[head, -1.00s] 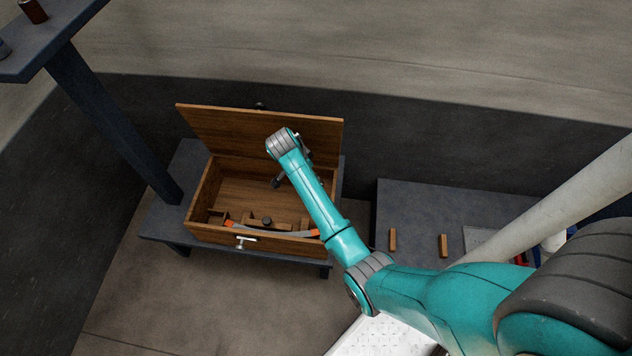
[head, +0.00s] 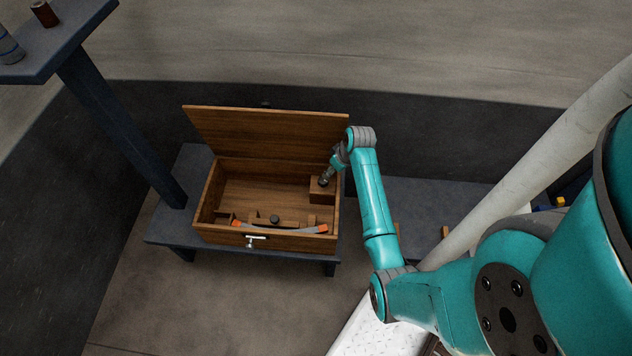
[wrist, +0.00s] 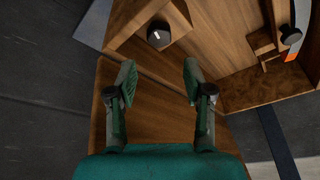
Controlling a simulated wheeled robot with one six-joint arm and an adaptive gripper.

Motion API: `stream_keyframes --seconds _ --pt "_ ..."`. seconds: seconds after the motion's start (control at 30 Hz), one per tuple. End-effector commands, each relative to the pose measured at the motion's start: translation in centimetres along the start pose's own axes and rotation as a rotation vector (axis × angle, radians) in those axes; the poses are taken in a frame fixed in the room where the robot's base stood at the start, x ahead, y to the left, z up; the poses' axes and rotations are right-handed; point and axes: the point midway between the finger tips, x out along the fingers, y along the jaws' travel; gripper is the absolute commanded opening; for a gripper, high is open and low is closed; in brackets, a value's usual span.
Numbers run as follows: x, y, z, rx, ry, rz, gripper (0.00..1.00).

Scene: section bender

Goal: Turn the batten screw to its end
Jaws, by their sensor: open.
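My gripper (head: 330,172) is at the back right of the open wooden box (head: 215,236). In the wrist view its two green fingers (wrist: 161,84) are apart, with nothing between them. Ahead of them a dark knob (wrist: 160,35) with a small white mark sits on a wooden block (head: 322,196) in the box's corner. Another dark knob (head: 274,219) stands at the front by a curved grey strip with orange ends (head: 305,231); this knob also shows in the wrist view (wrist: 290,35). A silver T-handle (head: 252,241) sticks out of the box front. I cannot tell which is the batten screw.
The box's raised lid (head: 268,132) stands behind my gripper. The box rests on a dark low table (head: 168,226). A taller dark stand (head: 62,48) with small cylinders is at the left. Another low dark table (head: 430,196) lies to the right.

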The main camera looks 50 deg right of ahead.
Motion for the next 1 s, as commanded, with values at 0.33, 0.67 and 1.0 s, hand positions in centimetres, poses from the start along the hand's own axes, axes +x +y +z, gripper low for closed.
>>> stream_keyframes --seconds 0.33,0.67,1.0 --pt "-0.1 1.4 0.9 -0.144 0.055 -0.014 0.51" --pt "5.1 1.3 0.6 -0.143 0.052 -0.015 0.51" --pt "9.4 1.2 0.3 -0.143 0.054 -0.013 0.51"
